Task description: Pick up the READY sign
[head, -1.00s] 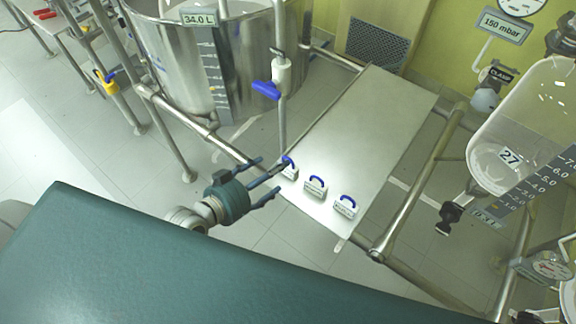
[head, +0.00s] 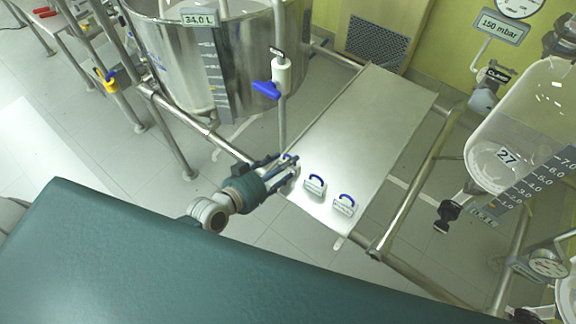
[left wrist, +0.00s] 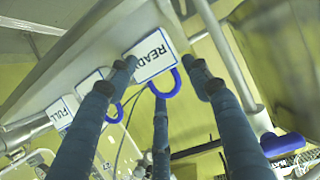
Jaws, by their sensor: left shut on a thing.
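The READY sign (left wrist: 151,56) is a small white plate with a blue loop handle, its lettering readable in the left wrist view. In the head view it is the leftmost of the signs at the near end of the steel shelf (head: 365,125), mostly hidden by my fingers. My left gripper (head: 288,163) is around it. In the left wrist view, the gripper's fingers (left wrist: 160,76) are on both sides of the sign, and the gripper is shut on it. The sign still appears to be at the shelf. My right gripper is not in view.
Two similar signs with blue handles, a middle one (head: 315,186) and a right one (head: 344,205), stand close by. A post with a blue-handled valve (head: 281,75) rises just behind the gripper. A steel vessel (head: 220,60) stands behind left. The rest of the shelf is clear.

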